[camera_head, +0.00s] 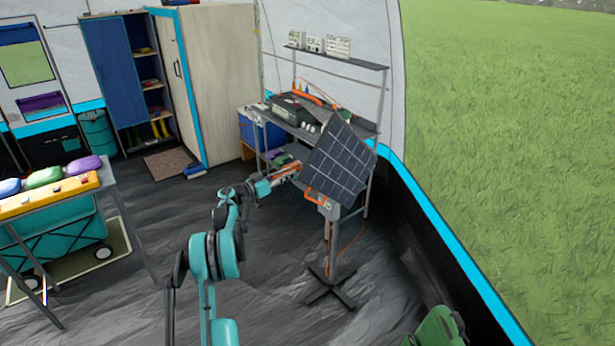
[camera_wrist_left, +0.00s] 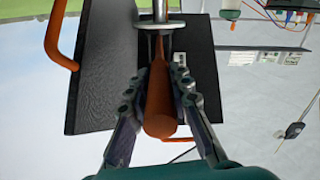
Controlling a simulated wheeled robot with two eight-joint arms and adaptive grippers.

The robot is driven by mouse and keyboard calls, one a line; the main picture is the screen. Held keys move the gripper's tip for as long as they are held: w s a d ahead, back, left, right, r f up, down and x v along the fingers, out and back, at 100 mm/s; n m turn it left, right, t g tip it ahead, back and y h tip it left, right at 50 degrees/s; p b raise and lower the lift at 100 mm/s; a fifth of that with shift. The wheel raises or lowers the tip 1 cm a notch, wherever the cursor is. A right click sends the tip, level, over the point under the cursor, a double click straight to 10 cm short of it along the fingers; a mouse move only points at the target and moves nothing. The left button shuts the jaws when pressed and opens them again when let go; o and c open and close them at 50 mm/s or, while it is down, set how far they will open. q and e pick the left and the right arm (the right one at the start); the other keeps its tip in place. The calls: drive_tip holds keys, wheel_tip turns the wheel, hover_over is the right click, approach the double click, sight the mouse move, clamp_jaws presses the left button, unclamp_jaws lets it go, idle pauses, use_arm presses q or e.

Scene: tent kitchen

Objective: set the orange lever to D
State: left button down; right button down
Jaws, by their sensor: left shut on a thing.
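The orange lever (camera_wrist_left: 160,105) points toward the camera in the left wrist view, on a metal shaft behind the dark solar panel (camera_wrist_left: 92,88). My left gripper (camera_wrist_left: 165,80) has its fingers on both sides of the lever and is shut on it. In the head view my left gripper (camera_head: 284,175) is at the left edge of the tilted solar panel (camera_head: 342,165), which stands on a grey post. The lever is mostly hidden by the gripper there. I cannot read a letter D in either view. My right gripper is not in view.
A second orange handle (camera_wrist_left: 60,45) sits at the panel's side. A metal workbench with a shelf (camera_head: 345,61) stands behind the panel. The post's cross-shaped foot (camera_head: 330,290) is on the dark floor. A table with a yellow rack (camera_head: 50,192) is at left. A green object (camera_head: 437,328) is at bottom right.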

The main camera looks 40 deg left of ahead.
use_arm(q)
drive_tip(key=shift+a, duration=0.3)
drive_tip(key=shift+w+d, duration=0.1)
drive_tip(key=c, duration=1.4)
unclamp_jaws()
drive_tip(key=shift+o, duration=0.2)
drive_tip(key=v, duration=1.2)
